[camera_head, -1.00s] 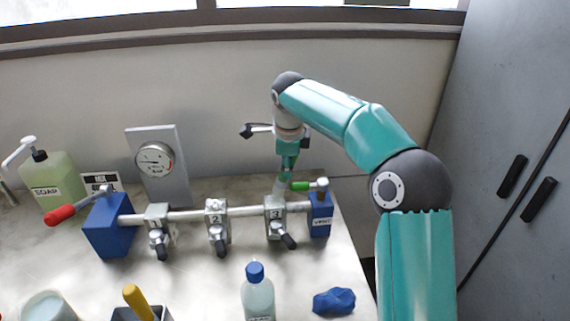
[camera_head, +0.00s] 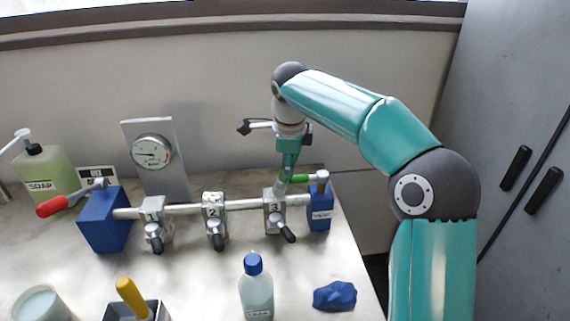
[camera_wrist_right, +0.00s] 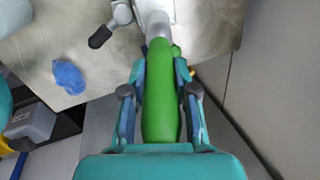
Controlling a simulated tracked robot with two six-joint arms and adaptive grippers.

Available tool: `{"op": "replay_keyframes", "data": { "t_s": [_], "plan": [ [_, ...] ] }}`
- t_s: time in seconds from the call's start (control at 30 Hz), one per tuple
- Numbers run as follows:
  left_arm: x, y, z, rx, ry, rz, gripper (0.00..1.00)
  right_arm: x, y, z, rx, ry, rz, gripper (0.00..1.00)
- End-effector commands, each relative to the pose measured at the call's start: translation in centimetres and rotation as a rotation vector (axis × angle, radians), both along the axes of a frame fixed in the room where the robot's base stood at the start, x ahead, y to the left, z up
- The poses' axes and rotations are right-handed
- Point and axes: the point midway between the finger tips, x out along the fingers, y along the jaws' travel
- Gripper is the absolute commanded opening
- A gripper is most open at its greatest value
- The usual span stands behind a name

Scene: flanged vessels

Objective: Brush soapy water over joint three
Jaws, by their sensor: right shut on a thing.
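The pipe joint marked 3 (camera_head: 274,211) is a grey clamp block with a black-tipped lever, at the right of the pipe run. My right gripper (camera_head: 288,168) is above it, shut on the green handle of a brush (camera_head: 296,178). The handle fills the space between the fingers in the right wrist view (camera_wrist_right: 160,95). The brush's pale head (camera_head: 280,189) points down at the top of joint 3; whether it touches I cannot tell. A grey tub (camera_head: 148,308) with a yellow-handled tool (camera_head: 131,296) and a white cup (camera_head: 41,304) stand at the front left. My left gripper is out of view.
Joints 1 (camera_head: 153,222) and 2 (camera_head: 214,218) sit left on the pipe, with a gauge (camera_head: 151,152) behind. Soap bottle (camera_head: 50,172), blue-capped bottle (camera_head: 256,290) and blue cloth (camera_head: 335,296) stand around. A blue vent block (camera_head: 320,212) ends the pipe near the table edge.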

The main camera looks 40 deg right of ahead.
Motion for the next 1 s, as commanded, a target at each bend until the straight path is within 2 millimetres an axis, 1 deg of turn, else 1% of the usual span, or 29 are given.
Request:
{"op": "replay_keyframes", "data": {
  "t_s": [0.5,0.6,1.0],
  "plan": [
    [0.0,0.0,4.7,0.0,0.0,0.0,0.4,0.1,0.0,5.2,-0.001,-0.002,0.0,0.0],
    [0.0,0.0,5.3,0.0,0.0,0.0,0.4,0.1,0.0,5.9,-0.001,-0.002,0.0,0.0],
    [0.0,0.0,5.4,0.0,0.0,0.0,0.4,0.0,0.0,6.0,-0.001,-0.002,0.0,0.0]
  ]
}}
